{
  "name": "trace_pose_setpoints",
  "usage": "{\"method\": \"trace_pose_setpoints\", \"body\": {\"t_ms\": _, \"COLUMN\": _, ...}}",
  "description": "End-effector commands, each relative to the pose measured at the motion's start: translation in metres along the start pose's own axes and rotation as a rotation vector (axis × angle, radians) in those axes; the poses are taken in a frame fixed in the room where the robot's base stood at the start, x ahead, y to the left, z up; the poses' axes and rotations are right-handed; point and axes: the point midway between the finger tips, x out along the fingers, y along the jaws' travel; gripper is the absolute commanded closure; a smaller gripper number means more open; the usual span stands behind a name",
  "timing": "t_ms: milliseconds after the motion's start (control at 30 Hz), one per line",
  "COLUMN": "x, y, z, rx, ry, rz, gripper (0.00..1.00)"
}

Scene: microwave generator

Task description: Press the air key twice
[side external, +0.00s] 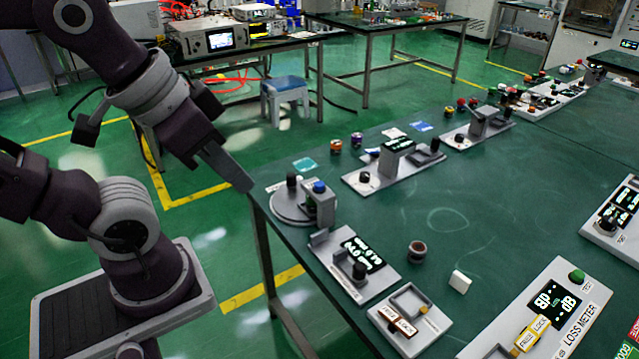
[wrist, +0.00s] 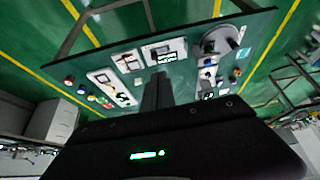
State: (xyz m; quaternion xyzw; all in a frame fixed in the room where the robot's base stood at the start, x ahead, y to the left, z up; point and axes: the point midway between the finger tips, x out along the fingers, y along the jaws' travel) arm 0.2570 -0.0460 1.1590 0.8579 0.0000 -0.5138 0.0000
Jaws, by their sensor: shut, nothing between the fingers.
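My gripper (side external: 240,180) is shut and empty. It hangs in the air by the left corner of the green table (side external: 440,215), near a round grey device (side external: 292,208) with a black knob and a blue button. In the wrist view, my gripper's fingers (wrist: 157,90) point toward the table, which appears tilted. A grey unit with a lit display (side external: 362,252) and a black knob stands near the round device. I cannot read any label as an air key.
A grey frame with a brown-and-white block (side external: 398,322) stands at the front. The loss meter (side external: 560,310) has a green button. A brown cup (side external: 417,250) and a white block (side external: 460,281) stand loose. More display units line the back (side external: 395,165). The table's middle is clear.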

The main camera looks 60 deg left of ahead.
Motion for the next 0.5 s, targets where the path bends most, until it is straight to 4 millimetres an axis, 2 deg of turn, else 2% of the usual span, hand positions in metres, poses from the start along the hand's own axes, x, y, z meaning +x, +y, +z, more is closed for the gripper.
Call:
{"method": "trace_pose_setpoints", "body": {"t_ms": 167, "x": 0.000, "y": 0.000, "z": 0.000, "rx": 0.000, "ry": 0.001, "rz": -0.001, "gripper": 1.00}}
{"method": "trace_pose_setpoints", "body": {"t_ms": 267, "x": 0.004, "y": -0.008, "z": -0.009, "rx": -0.002, "ry": 0.012, "rz": -0.019, "gripper": 1.00}}
{"method": "trace_pose_setpoints", "body": {"t_ms": 367, "x": 0.015, "y": -0.029, "z": -0.034, "rx": -0.001, "ry": 0.046, "rz": -0.069, "gripper": 1.00}}
{"method": "trace_pose_setpoints", "body": {"t_ms": 500, "x": 0.039, "y": -0.074, "z": -0.082, "rx": 0.030, "ry": 0.120, "rz": -0.174, "gripper": 1.00}}
